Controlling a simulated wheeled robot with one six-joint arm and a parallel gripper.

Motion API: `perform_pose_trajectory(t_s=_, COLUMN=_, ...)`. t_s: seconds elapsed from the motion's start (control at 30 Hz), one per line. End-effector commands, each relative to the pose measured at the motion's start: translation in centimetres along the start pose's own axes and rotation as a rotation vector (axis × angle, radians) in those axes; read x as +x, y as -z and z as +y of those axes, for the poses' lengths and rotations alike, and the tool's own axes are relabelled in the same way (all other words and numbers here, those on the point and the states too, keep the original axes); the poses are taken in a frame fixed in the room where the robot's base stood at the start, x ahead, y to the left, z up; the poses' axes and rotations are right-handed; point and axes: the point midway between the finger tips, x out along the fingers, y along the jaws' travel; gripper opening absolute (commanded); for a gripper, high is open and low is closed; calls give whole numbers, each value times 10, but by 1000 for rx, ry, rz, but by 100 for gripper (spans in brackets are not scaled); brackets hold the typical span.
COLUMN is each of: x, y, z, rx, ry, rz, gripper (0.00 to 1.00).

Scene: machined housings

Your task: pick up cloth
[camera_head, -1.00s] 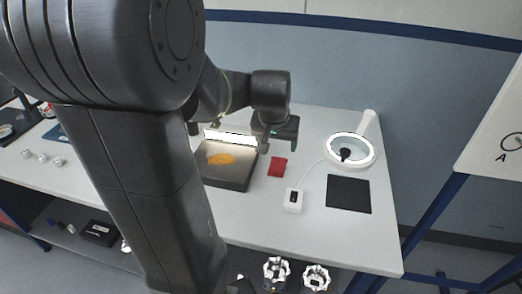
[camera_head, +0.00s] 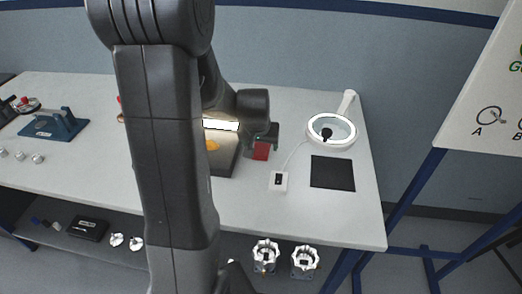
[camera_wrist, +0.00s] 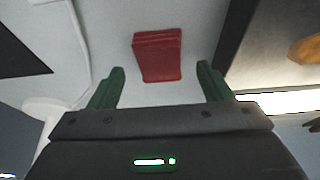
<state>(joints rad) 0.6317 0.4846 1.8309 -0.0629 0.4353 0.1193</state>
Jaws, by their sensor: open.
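A folded red cloth (camera_head: 261,150) lies flat on the white table, just right of a dark tray. It also shows in the wrist view (camera_wrist: 158,56), ahead of the fingertips and roughly centred between them. My gripper (camera_wrist: 160,82) has its two green fingers spread apart with nothing between them. In the head view, my gripper (camera_head: 268,136) is close to the cloth at its far side and partly overlaps it in the picture. The gap between fingers and cloth is hard to judge.
The dark tray (camera_head: 227,165) under a bright light bar holds an orange piece (camera_head: 212,145). A white switch box (camera_head: 279,181) with a cable, a black mat (camera_head: 332,173) and a ring magnifier lamp (camera_head: 349,116) stand to the right.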

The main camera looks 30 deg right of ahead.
Motion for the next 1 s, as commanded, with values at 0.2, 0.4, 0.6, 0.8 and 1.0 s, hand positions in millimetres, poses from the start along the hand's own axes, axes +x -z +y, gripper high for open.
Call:
perform_pose_trajectory(t_s=0.2, x=21, y=0, z=0, rx=1, ry=0, rz=-2, gripper=73)
perform_pose_trajectory(t_s=0.4, x=24, y=0, z=0, rx=1, ry=0, rz=1, gripper=73)
perform_pose_trajectory(t_s=0.6, x=24, y=0, z=0, rx=1, ry=0, rz=1, gripper=53)
perform_pose_trajectory(t_s=0.8, x=24, y=0, z=0, rx=1, ry=0, rz=1, gripper=25)
perform_pose_trajectory(t_s=1.0, x=23, y=0, z=0, rx=1, ry=0, rz=1, gripper=24)
